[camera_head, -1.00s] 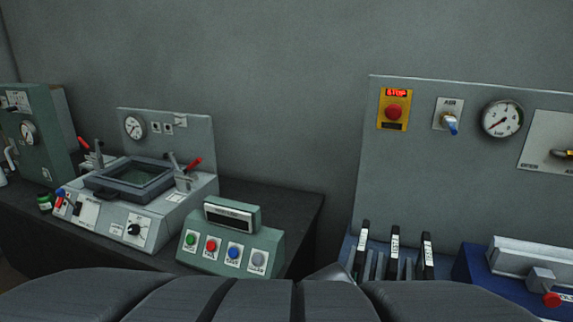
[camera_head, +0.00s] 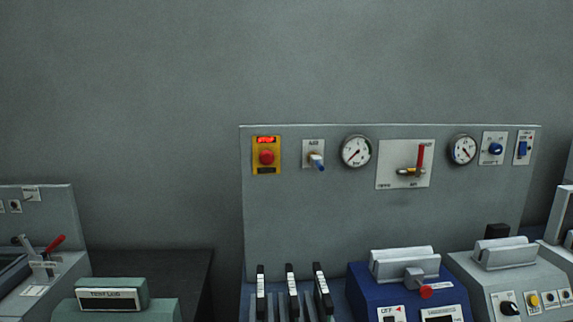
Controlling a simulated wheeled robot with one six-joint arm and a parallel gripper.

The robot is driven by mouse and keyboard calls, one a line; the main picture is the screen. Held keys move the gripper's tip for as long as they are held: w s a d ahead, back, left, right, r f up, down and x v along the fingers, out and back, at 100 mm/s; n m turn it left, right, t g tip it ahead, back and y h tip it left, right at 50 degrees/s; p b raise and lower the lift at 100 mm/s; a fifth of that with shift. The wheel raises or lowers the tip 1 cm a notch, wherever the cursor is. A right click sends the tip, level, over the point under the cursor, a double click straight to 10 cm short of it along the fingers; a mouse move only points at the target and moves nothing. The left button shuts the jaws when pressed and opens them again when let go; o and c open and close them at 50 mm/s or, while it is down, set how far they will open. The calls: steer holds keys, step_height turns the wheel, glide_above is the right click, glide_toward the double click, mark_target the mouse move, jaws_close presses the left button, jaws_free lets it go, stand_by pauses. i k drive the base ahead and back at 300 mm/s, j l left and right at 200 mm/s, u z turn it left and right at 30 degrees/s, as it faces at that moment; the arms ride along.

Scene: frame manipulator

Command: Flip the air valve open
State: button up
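Two valves show on the upright grey panel (camera_head: 330,215). A small valve with a blue handle (camera_head: 319,163) sits on a white plate whose small label seems to read AIR. Its handle points down and to the right. Further right, a larger white plate (camera_head: 389,155) carries a brass valve with a red lever (camera_head: 421,158). The red lever stands upright; the small lettering on this plate is hard to read. I cannot tell from the lettering which valve is the air valve. My gripper is not in view.
A yellow plate with a red stop button (camera_head: 266,157) and two gauges (camera_head: 356,151) (camera_head: 462,150) share the panel. Black-handled upright pieces (camera_head: 290,290) and a blue machine (camera_head: 365,295) stand below. A green box (camera_head: 112,295) stands at lower left.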

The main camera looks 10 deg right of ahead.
mark_target(419, 165)
steer(key=z, duration=1.1)
